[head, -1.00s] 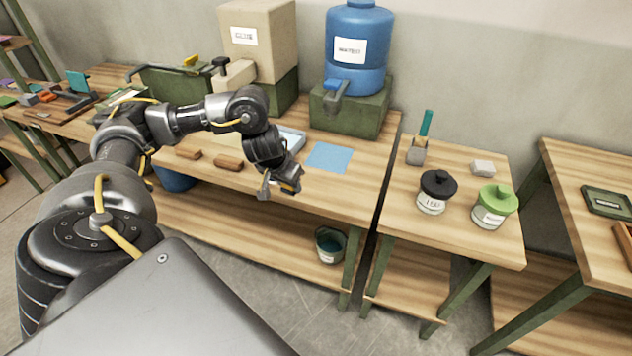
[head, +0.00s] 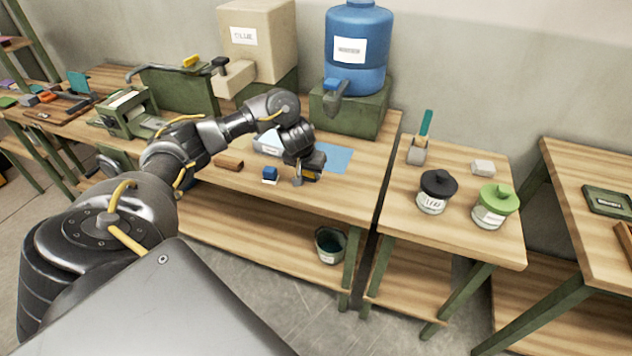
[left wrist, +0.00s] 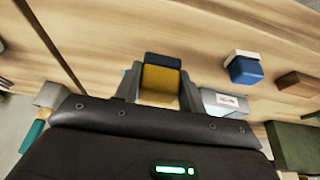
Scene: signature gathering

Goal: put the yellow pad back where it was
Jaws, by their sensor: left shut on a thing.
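The yellow pad (left wrist: 160,82), a small block with a yellow face and a dark blue end, is between the fingers of my left gripper (left wrist: 159,92) in the left wrist view. The gripper is shut on it. In the head view my left gripper (head: 306,177) is over the front part of the middle bench, and a bit of the yellow pad (head: 311,177) shows beside the fingers. I cannot tell whether the pad touches the bench. A blue and white pad (head: 270,174) stands just left of the gripper. My right gripper is not in view.
A brown block (head: 229,163) lies farther left. A labelled white tray (head: 267,146) and a light blue sheet (head: 340,158) lie behind the gripper. A blue jug (head: 356,75) stands at the back. The bench right of the gripper is clear to its edge.

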